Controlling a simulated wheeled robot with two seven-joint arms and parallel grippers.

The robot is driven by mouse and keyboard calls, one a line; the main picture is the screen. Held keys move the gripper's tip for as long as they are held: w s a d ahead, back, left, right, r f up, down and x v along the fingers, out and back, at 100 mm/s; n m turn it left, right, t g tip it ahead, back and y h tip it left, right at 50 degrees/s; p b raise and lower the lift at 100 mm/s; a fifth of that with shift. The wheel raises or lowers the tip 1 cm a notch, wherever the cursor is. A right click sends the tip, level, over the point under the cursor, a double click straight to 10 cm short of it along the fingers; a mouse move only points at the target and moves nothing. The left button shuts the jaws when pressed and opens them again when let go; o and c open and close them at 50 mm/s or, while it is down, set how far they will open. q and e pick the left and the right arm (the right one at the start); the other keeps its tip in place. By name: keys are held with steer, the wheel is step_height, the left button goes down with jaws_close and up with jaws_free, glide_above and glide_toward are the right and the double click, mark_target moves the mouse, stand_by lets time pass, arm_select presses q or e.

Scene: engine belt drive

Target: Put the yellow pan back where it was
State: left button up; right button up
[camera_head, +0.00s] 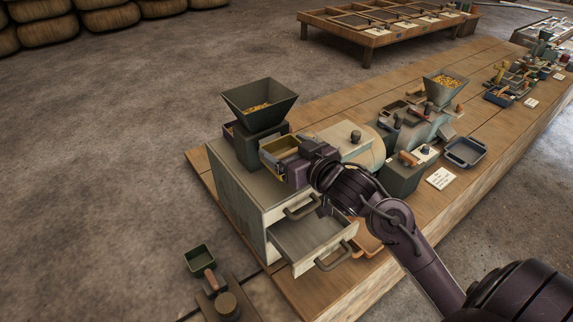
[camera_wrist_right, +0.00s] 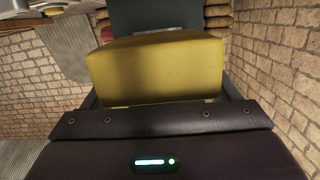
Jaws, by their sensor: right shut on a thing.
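The yellow pan (camera_head: 279,144) is in my right gripper (camera_head: 299,150), just above the top of the drawer cabinet and beside the hopper. The right gripper is shut on the pan. In the right wrist view the yellow pan (camera_wrist_right: 155,72) fills the space in front of the dark gripper body, and the fingertips are mostly hidden. The pan looks about level. I cannot tell whether its bottom touches anything. My left gripper is not in view.
The cabinet (camera_head: 235,185) has its lower drawer (camera_head: 305,240) pulled out. A hopper (camera_head: 260,101) with yellow bits stands close behind the pan. A cream box and drum (camera_head: 347,140) are to the right. A blue-grey tray (camera_head: 464,152) sits farther right; a small green bin (camera_head: 199,259) is lower left.

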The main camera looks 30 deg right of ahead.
step_height(320, 180, down, 4)
steer(key=shift+f, duration=0.25)
steer(key=shift+w+f+p, duration=0.15)
steer(key=shift+p, duration=0.35)
steer(key=shift+f, duration=0.1)
steer(key=shift+f, duration=0.15)
steer(key=o, duration=1.2)
steer(key=shift+c, duration=0.2)
steer(key=shift+r, duration=0.2)
steer(key=b+v, duration=0.1)
steer(key=v, duration=1.1)
steer(key=shift+b, duration=0.4)
steer(key=shift+f, duration=0.1)
